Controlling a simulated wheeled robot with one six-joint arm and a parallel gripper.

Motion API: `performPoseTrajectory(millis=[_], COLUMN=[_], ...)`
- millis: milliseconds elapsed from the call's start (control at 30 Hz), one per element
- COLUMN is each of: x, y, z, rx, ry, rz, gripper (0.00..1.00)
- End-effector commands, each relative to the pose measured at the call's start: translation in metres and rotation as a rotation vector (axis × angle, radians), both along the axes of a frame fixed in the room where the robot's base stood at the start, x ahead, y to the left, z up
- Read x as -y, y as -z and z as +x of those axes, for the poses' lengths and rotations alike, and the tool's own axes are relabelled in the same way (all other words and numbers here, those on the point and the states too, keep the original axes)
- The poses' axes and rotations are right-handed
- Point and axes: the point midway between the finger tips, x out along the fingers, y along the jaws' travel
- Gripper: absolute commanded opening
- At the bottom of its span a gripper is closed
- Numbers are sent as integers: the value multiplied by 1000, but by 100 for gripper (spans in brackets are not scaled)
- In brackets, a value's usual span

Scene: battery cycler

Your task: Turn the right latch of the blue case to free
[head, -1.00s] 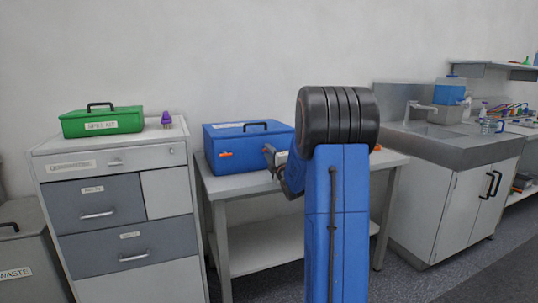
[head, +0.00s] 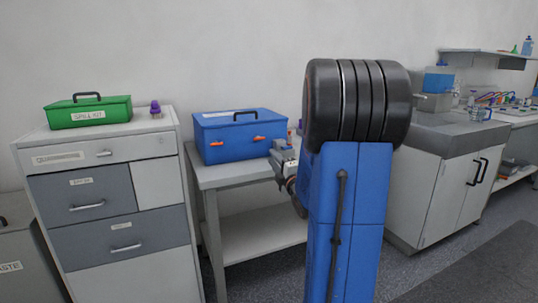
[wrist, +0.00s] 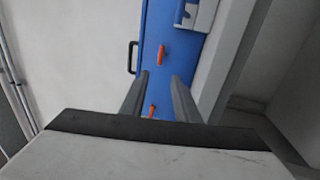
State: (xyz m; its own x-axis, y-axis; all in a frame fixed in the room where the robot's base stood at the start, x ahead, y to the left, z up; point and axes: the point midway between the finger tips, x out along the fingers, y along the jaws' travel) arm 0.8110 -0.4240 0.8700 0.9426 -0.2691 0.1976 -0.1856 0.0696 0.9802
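The blue case (head: 232,150) stands on the table, with a black handle on its lid. Its left latch (head: 217,144) and right latch (head: 259,138) are orange bars on the front, both lying about level. My gripper (head: 275,150) is just right of the case front in the head view, partly hidden by my arm. In the wrist view, the case is turned sideways. My gripper (wrist: 161,76) is open and empty there, its two fingers pointing at the case front. The right latch (wrist: 162,52) shows just beyond the fingertips, and the left latch (wrist: 152,111) shows between the fingers. No contact is visible.
The table (head: 215,179) has a clear strip before the case. A grey drawer cabinet (head: 110,195) with a green spill kit (head: 88,112) stands to the left. A sink unit (head: 430,190) stands to the right. My arm hides the table's right part.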

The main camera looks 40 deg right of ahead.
Motion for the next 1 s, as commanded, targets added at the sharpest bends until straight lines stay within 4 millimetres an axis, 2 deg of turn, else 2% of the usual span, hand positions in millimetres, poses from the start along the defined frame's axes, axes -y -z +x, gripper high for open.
performPoseTrajectory(millis=[100, 300, 867, 1000], x=[-3, -6, -7, -16], y=[2, 5, 4, 3], z=[-13, -22, -22, -19], rx=[1, 0, -1, -22], ry=[1, 0, 0, 0], rz=[0, 0, 1, 44], gripper=[29, 29, 29, 29])
